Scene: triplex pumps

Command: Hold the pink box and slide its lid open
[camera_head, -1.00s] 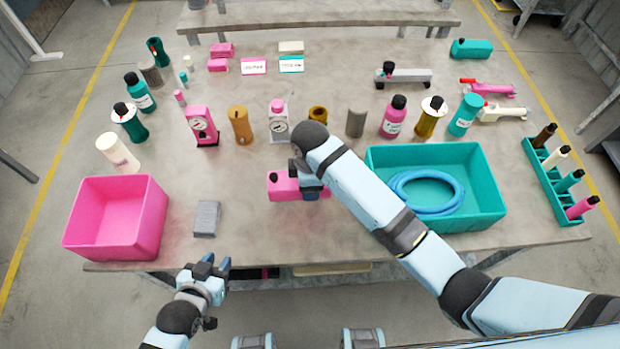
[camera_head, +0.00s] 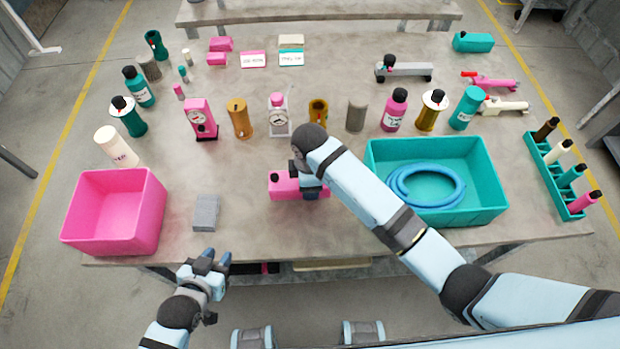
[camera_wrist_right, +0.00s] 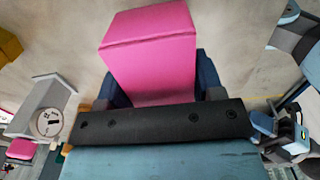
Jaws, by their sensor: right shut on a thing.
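The pink box (camera_head: 283,188) lies on the table at its middle, with a small dark knob at its left end. My right gripper (camera_head: 309,191) is over its right part and shut on it. Part of the box is hidden behind my right gripper.
A pink bin (camera_head: 115,220) stands at the left and a grey block (camera_head: 206,213) lies beside it. A teal bin (camera_head: 475,200) holds a coiled blue hose (camera_head: 400,182). Several bottles and gauges stand behind the box. The table between the grey block and the box is clear.

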